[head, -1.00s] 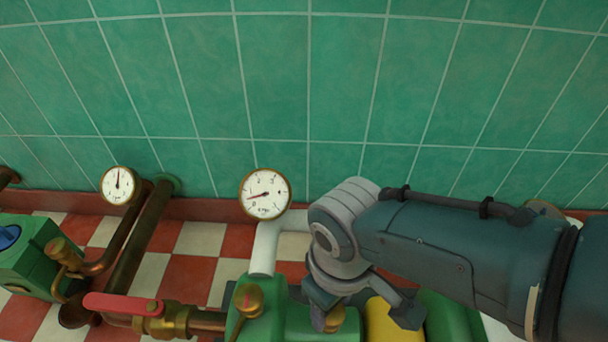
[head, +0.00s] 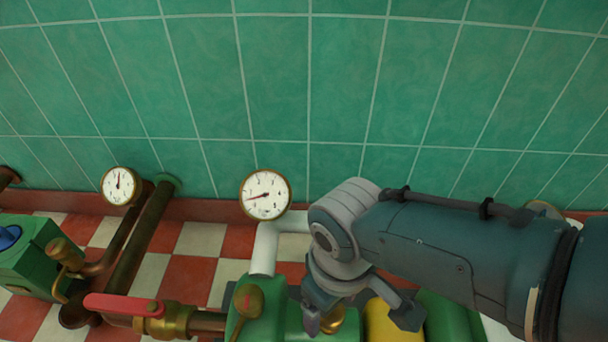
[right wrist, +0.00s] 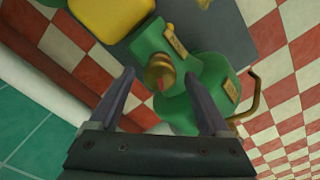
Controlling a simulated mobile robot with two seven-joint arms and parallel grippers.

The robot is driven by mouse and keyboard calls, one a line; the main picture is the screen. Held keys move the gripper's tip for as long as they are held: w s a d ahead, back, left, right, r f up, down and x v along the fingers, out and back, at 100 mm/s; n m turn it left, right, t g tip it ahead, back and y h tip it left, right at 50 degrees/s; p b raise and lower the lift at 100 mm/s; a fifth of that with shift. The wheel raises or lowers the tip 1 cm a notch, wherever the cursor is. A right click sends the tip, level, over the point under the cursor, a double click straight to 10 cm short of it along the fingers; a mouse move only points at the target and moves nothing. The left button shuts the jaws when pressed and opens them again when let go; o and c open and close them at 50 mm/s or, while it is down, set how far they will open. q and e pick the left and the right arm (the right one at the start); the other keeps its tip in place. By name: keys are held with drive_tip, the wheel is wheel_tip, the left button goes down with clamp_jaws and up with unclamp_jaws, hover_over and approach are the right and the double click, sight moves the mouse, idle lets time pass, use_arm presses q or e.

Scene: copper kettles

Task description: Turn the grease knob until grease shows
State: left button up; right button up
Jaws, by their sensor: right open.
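A brass knob (right wrist: 158,72) with a small red mark sits on the green pump body (head: 262,322). In the right wrist view it lies between the tips of my right gripper (right wrist: 159,78); I cannot tell if either finger touches it. In the head view my open right gripper (head: 362,320) reaches down over the pump, with a brass knob (head: 334,320) partly hidden behind its left finger. I cannot make out any grease. My left gripper is not in view.
A white-faced gauge (head: 265,195) stands on a white pipe behind the pump. A second gauge (head: 119,186), a red lever (head: 122,305) on a brass valve and a green box (head: 30,255) are at left. A yellow part (head: 380,322) is beside the gripper. Green tiled wall (head: 300,80) stands behind.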

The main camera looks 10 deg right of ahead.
wheel_tip(320, 180, up, 10)
drive_tip(key=p, duration=0.9)
